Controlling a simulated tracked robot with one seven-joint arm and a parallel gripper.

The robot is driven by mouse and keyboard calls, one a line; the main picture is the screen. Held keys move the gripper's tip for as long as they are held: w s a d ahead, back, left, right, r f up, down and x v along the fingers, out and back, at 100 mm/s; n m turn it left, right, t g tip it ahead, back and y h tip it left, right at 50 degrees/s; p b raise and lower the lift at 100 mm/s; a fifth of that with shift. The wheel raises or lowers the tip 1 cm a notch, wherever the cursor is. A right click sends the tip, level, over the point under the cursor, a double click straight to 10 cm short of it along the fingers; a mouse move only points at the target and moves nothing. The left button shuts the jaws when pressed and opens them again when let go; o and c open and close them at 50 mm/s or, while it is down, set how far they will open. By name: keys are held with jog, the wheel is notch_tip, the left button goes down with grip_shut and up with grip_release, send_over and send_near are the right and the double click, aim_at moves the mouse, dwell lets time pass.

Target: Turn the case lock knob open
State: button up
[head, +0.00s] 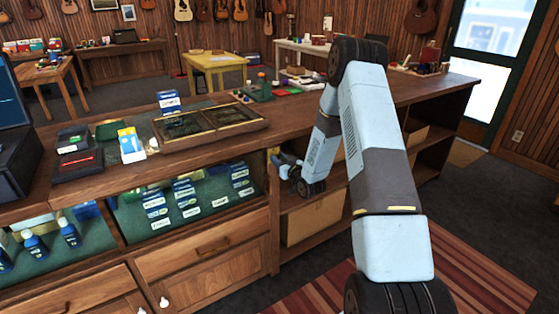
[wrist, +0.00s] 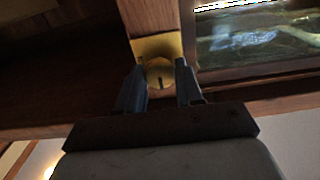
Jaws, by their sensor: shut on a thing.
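The case lock knob (wrist: 160,78) is a round brass piece with a dark, roughly vertical slot, in the wrist view. It sits on a brass plate (wrist: 150,46) fixed to a wooden post beside the glass of the case. My gripper (wrist: 161,72) has one finger on each side of the knob and is shut on it. In the head view my gripper (head: 281,159) is at the front right end of the glass display case (head: 190,197). There the brass plate (head: 273,152) shows only as a small patch, and the knob is hidden.
Open shelves with a cardboard box (head: 314,217) lie right of the case. A striped rug (head: 470,260) covers the floor at right.

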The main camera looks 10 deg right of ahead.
jog(key=m, duration=0.4)
jog(key=shift+d+m, duration=0.2)
jog(key=shift+m, duration=0.1)
jog(key=m, duration=0.5)
jog(key=shift+d+f, duration=0.1)
jog(key=shift+d, duration=0.05)
jog(key=m, duration=0.5)
jog(key=shift+f+m, duration=0.1)
jog(key=shift+m, duration=0.3)
jog(key=shift+f+m, duration=0.1)
jog(key=shift+m, duration=1.2)
jog(key=o, duration=0.8)
jog(key=shift+c, duration=0.2)
jog(key=shift+o, duration=1.2)
